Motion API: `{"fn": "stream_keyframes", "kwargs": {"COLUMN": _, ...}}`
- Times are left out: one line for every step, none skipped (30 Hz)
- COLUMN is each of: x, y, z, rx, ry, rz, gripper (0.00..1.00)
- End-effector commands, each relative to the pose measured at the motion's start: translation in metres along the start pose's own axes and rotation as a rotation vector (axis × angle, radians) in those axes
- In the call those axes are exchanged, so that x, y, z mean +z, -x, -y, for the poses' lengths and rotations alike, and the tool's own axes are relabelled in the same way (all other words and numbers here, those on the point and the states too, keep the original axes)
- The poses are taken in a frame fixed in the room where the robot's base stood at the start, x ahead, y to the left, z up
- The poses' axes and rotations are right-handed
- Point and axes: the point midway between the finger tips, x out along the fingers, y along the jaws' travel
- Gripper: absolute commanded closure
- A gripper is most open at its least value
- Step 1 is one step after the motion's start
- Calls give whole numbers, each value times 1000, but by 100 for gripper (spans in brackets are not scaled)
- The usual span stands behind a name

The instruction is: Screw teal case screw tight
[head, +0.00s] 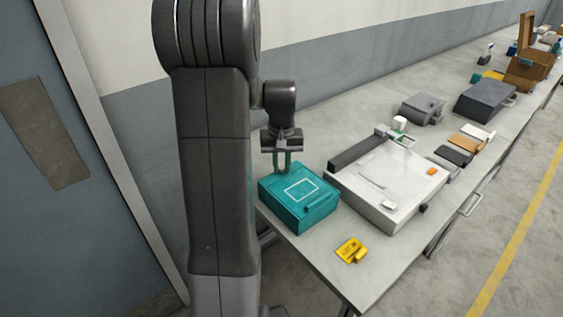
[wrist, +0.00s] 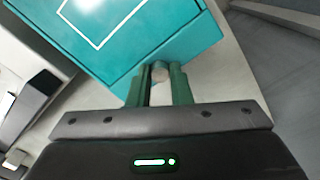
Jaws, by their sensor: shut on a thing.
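The teal case (head: 299,207) sits near the left end of the table, with a white rectangle outlined on its lid. It also shows in the wrist view (wrist: 135,60), filling the upper middle. My gripper (head: 282,163) points down at the case's back left edge. In the wrist view my gripper (wrist: 160,78) has its green fingers close together on a small round grey screw (wrist: 160,72) at the case's edge. The fingers hide much of the screw, so I cannot tell how deep it sits.
A white flat machine (head: 388,185) with a dark bar stands to the right of the case. A yellow tag (head: 351,250) lies near the table's front edge. Grey boxes (head: 485,100) and small items stand farther along the table (head: 310,247). A wall runs behind.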

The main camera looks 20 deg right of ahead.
Motion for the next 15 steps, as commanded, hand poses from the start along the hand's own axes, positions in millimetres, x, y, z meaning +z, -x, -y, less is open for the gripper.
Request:
{"fn": "stream_keyframes", "kwargs": {"x": 0, "y": 1, "z": 0, "rx": 1, "ry": -43, "rz": -1, "gripper": 100}}
{"fn": "stream_keyframes", "kwargs": {"x": 0, "y": 1, "z": 0, "rx": 1, "ry": -72, "rz": -1, "gripper": 100}}
{"fn": "stream_keyframes", "kwargs": {"x": 0, "y": 1, "z": 0, "rx": 1, "ry": -110, "rz": -1, "gripper": 100}}
{"fn": "stream_keyframes", "kwargs": {"x": 0, "y": 1, "z": 0, "rx": 1, "ry": -138, "rz": 0, "gripper": 100}}
{"fn": "stream_keyframes", "kwargs": {"x": 0, "y": 1, "z": 0, "rx": 1, "ry": -167, "rz": 0, "gripper": 100}}
{"fn": "stream_keyframes", "kwargs": {"x": 0, "y": 1, "z": 0, "rx": 1, "ry": -205, "rz": 0, "gripper": 100}}
{"fn": "stream_keyframes", "kwargs": {"x": 0, "y": 1, "z": 0, "rx": 0, "ry": -233, "rz": 0, "gripper": 100}}
{"fn": "stream_keyframes", "kwargs": {"x": 0, "y": 1, "z": 0, "rx": 0, "ry": -262, "rz": 0, "gripper": 100}}
{"fn": "stream_keyframes", "kwargs": {"x": 0, "y": 1, "z": 0, "rx": 0, "ry": -300, "rz": 0, "gripper": 100}}
{"fn": "stream_keyframes", "kwargs": {"x": 0, "y": 1, "z": 0, "rx": 0, "ry": -328, "rz": 0, "gripper": 100}}
{"fn": "stream_keyframes", "kwargs": {"x": 0, "y": 1, "z": 0, "rx": 0, "ry": -357, "rz": 0, "gripper": 100}}
{"fn": "stream_keyframes", "kwargs": {"x": 0, "y": 1, "z": 0, "rx": 0, "ry": -395, "rz": 0, "gripper": 100}}
{"fn": "stream_keyframes", "kwargs": {"x": 0, "y": 1, "z": 0, "rx": 0, "ry": -423, "rz": 0, "gripper": 100}}
{"fn": "stream_keyframes", "kwargs": {"x": 0, "y": 1, "z": 0, "rx": 0, "ry": -452, "rz": 0, "gripper": 100}}
{"fn": "stream_keyframes", "kwargs": {"x": 0, "y": 1, "z": 0, "rx": 0, "ry": -490, "rz": -1, "gripper": 100}}
